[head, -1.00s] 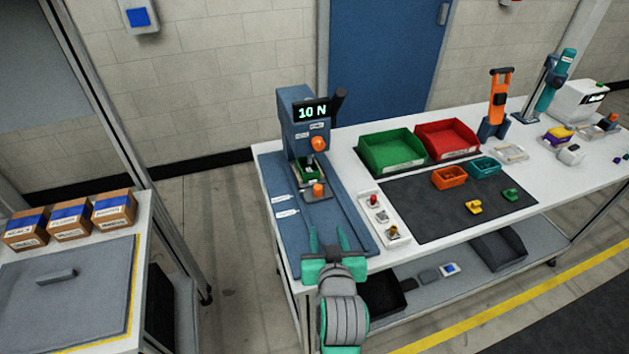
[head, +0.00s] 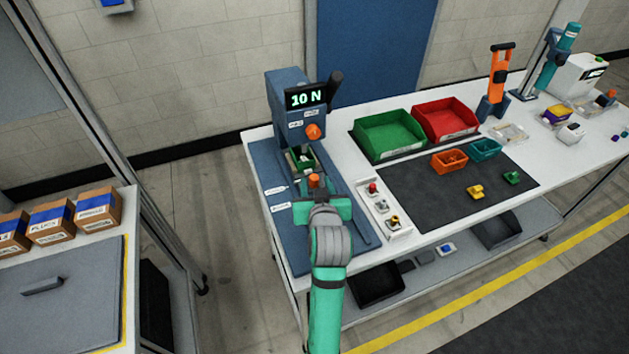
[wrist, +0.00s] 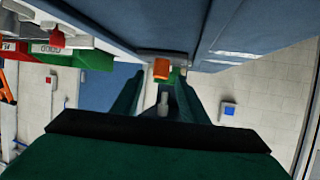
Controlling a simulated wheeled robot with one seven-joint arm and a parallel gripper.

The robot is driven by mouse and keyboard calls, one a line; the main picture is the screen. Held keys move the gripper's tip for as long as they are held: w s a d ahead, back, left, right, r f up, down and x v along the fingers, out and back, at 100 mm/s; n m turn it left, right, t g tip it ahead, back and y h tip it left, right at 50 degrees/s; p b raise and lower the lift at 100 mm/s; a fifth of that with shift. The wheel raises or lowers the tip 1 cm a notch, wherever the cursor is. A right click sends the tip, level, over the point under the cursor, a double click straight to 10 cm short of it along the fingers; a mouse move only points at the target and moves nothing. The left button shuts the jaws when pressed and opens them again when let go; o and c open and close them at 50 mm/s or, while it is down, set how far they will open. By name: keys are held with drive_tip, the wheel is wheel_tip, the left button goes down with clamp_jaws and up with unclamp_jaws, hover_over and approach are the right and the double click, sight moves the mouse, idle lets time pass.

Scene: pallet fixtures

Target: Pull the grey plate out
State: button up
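The press (head: 293,110) stands at the left end of the bench and its display reads 10 N. A small green part (head: 304,161) sits under its head. In front of it is an upright orange knob (head: 315,180), which stood on the small grey plate in the earlier head view. My gripper now mostly hides that plate. My gripper (head: 316,191) is low over the blue base, close to the knob. In the wrist view the fingers (wrist: 160,84) are apart, with the orange knob (wrist: 161,69) just beyond or between their tips; contact cannot be told.
A white button box (head: 383,211) stands right of the blue base (head: 282,217). Green (head: 392,137) and red (head: 446,120) bins and a dark mat (head: 430,205) lie further right. A side table with boxes (head: 98,208) is at the left, across a floor gap.

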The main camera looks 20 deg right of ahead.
drive_tip(key=shift+x, duration=1.3)
drive_tip(key=shift+c, duration=0.6)
clamp_jaws()
